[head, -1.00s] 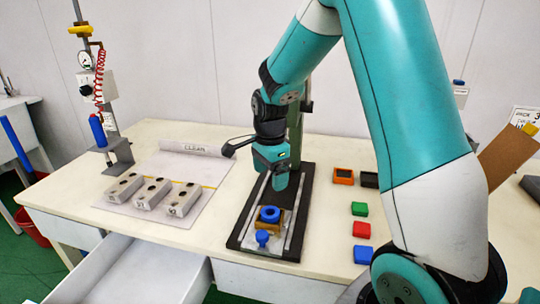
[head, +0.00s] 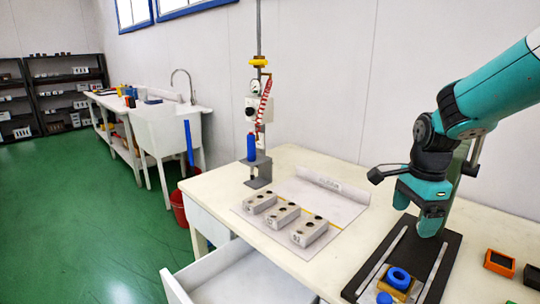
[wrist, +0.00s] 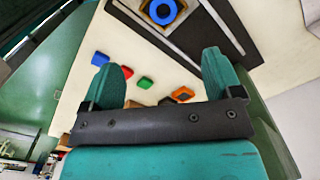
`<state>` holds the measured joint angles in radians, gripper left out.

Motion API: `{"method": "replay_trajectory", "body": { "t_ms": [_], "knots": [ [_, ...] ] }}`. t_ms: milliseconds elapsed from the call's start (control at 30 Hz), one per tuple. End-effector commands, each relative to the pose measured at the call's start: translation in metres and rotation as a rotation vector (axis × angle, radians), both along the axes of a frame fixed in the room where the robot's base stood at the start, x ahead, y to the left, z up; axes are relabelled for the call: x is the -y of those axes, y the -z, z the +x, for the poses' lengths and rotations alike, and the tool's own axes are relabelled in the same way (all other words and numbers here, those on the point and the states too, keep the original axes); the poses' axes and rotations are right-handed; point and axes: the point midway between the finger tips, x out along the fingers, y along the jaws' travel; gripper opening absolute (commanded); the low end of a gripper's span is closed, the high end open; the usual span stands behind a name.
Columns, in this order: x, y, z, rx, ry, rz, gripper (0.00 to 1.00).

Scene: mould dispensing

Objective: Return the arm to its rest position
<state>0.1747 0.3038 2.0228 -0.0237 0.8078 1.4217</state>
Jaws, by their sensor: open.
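My gripper (head: 428,225) hangs from the teal arm at the right of the head view, above the dark base plate (head: 451,249) of a press-like stand. In the wrist view my gripper (wrist: 160,80) has its two teal fingers well apart with nothing between them. A blue ring (head: 398,278) sits on a yellowish block (head: 383,272) on the stand, in front of and below the gripper. The ring also shows at the top of the wrist view (wrist: 150,11). The gripper appears apart from the ring and block.
Three grey moulds (head: 283,215) stand on a sheet (head: 340,217) left of the stand. An open drawer (head: 235,275) juts from the table front. A dispenser post with a blue cylinder (head: 251,146) stands at the back left. An orange box (head: 499,263) lies right of the stand.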

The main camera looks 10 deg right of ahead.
Motion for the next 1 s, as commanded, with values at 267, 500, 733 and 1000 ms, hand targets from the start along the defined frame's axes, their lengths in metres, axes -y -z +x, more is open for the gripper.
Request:
{"method": "replay_trajectory", "body": {
  "t_ms": [267,500,733,1000],
  "knots": [
    [-0.129,-0.052,-0.087,0.154,-1.069,0.111,0.85],
    [-0.196,-0.070,-0.187,0.341,-1.921,0.174,0.85],
    [-0.209,-0.071,-0.218,0.412,-2.169,0.188,0.85],
    [-0.209,-0.071,-0.217,0.411,-2.168,0.187,0.85]
  ]
}}
